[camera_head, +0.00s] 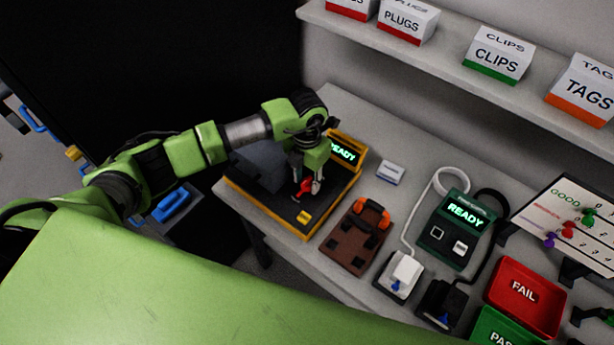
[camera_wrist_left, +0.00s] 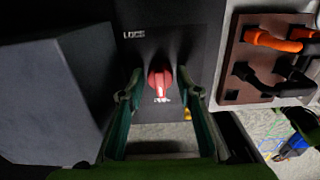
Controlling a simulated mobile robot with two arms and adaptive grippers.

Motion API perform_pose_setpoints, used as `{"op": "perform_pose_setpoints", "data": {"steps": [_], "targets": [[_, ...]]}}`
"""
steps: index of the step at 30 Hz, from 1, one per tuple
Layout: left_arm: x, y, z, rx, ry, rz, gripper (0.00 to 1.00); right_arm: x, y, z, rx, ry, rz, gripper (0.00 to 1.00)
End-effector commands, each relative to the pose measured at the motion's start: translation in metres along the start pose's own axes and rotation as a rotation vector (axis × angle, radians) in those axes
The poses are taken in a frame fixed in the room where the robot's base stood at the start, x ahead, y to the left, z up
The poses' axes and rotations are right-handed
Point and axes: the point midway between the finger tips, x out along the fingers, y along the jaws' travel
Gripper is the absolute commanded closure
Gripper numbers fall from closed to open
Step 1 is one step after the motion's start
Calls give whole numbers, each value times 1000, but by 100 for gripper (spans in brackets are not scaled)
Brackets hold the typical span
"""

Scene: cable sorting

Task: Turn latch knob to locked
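The red latch knob (camera_wrist_left: 159,80) sits on the dark top plate of a yellow-edged station (camera_head: 298,225). In the left wrist view its white pointer line points down at a small, partly hidden label. A label reading LOCK (camera_wrist_left: 134,34) is up and left of the knob. The red knob also shows in the head view (camera_head: 304,188). My left gripper (camera_wrist_left: 160,84) points down over the plate, its two fingers on either side of the knob. Narrow gaps show between fingers and knob, so it looks open around it. My right gripper cannot be made out.
A grey block (camera_wrist_left: 50,95) stands left of the knob. The station's screen (camera_head: 344,152) reads READY. A brown board with orange and black cables (camera_head: 350,245) lies to the right. Beyond it are a green tester (camera_head: 456,230) and a red FAIL tray (camera_head: 526,298).

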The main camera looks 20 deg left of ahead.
Motion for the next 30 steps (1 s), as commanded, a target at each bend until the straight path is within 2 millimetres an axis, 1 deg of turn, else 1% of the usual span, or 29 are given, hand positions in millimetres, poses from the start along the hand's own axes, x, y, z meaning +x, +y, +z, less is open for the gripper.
{"op": "perform_pose_setpoints", "data": {"steps": [5,8,9,15,20,26,30], "targets": [[0,0,0,0,0,0,68,0,0,0,1,0,-1,60],[0,0,0,0,0,0,92,0,-1,0,1,0,-1,60],[0,0,0,0,0,0,97,0,-1,0,1,0,-2,60],[0,0,0,4,-1,0,97,1,-3,-1,2,1,-3,60],[1,0,1,36,-2,1,97,8,-3,0,2,1,-4,60],[4,1,2,140,-5,2,97,27,-4,1,2,1,-3,60],[5,1,2,254,-5,2,97,46,-4,3,2,1,-3,60]]}}
